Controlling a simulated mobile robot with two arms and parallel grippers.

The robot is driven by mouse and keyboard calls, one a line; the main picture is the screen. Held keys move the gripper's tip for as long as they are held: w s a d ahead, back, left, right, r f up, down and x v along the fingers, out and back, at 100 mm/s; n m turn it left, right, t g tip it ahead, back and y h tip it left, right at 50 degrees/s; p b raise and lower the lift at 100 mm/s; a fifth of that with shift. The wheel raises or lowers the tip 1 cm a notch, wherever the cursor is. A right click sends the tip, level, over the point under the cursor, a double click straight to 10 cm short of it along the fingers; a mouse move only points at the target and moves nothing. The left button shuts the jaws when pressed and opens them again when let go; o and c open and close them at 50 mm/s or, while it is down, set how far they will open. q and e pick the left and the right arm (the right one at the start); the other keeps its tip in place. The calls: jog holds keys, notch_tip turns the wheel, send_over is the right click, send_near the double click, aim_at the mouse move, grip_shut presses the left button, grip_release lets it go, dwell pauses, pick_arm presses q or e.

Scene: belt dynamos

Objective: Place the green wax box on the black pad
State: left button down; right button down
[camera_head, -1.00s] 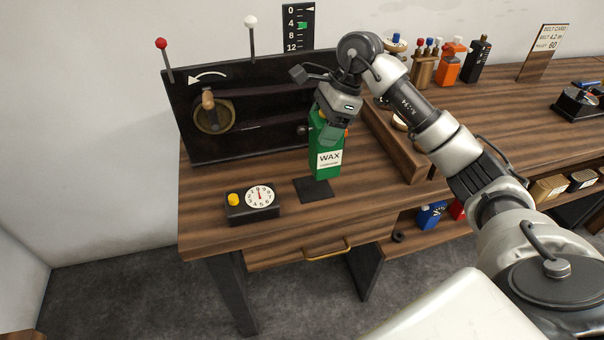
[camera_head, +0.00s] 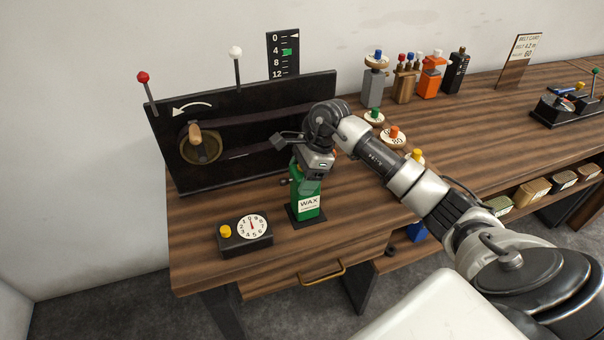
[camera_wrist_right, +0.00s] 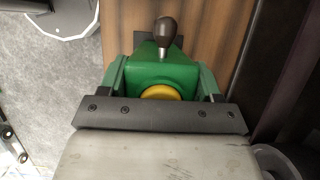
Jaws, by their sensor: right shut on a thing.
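The green wax box (camera_head: 305,203), with a white WAX label, stands upright at the black pad (camera_head: 291,214) on the wooden bench in the head view. Its base appears to be over or on the pad, whose dark edges show around it. My right gripper (camera_head: 311,184) is shut on the upper part of the wax box from above. In the right wrist view the green box (camera_wrist_right: 165,72) sits between the two fingers, with a yellow round part on its top. I cannot tell whether the base touches the pad. My left gripper is not in view.
A dial box (camera_head: 245,236) with a yellow knob stands left of the pad. The black panel (camera_head: 245,130) with a crank and levers rises behind. Round weights (camera_head: 395,134) lie to the right on the bench. A drawer handle (camera_head: 322,273) is at the front.

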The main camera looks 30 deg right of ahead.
jog(key=shift+f, duration=0.2)
jog(key=c, duration=0.5)
grip_release()
jog(key=shift+c, duration=0.2)
jog(key=shift+o, duration=1.3)
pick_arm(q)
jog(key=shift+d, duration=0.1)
pick_arm(e)
jog(key=shift+o, duration=0.4)
jog(key=shift+s, duration=0.1)
jog(key=shift+r, duration=0.15)
pick_arm(q)
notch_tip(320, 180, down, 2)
jog(key=b, duration=0.2)
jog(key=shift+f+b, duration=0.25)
jog(key=shift+b, duration=0.15)
pick_arm(e)
jog(key=v, duration=1.2)
